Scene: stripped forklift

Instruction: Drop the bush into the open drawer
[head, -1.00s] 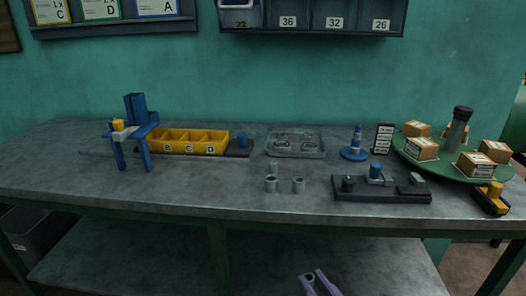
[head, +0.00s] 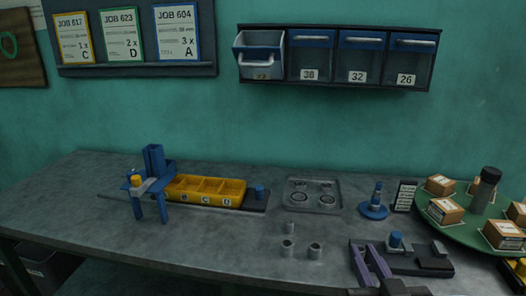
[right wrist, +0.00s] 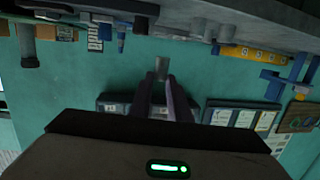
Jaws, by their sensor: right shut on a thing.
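The open drawer (head: 261,55) is the leftmost bin of the wall-mounted rack and is tilted outward, with a number label on its front. My right gripper (head: 361,247) is low at the front right of the bench, well below the drawer. In the right wrist view, which is upside down, its purple fingers (right wrist: 164,88) are shut on a grey cylindrical bush (right wrist: 162,68) at their tips. In the head view I cannot make out the held bush. Three grey cylinders (head: 315,250) stand on the bench left of the gripper. My left gripper is out of view.
The other rack drawers (head: 364,60) are closed.

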